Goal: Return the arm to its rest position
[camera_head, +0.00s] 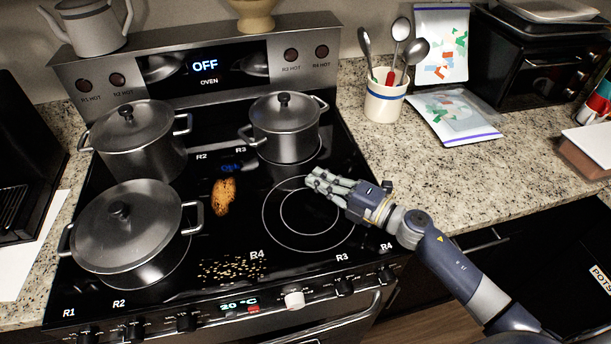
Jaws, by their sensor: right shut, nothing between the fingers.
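My right arm (455,265) comes in from the lower right over the stove's front right corner. My right gripper (316,183) is shut and empty, above the front right burner ring (275,222). A lidded steel pot (283,130) stands at the back right burner, behind the gripper and apart from it. Two more lidded pots stand on the left side, one at the back (135,145) and one at the front (130,235). My left gripper does not show.
A brown stain (223,196) and scattered crumbs (230,270) lie on the cooktop. A utensil crock (384,98), plastic bags (453,118) and a black toaster oven (540,60) stand on the right counter. The counter right of the stove has free room.

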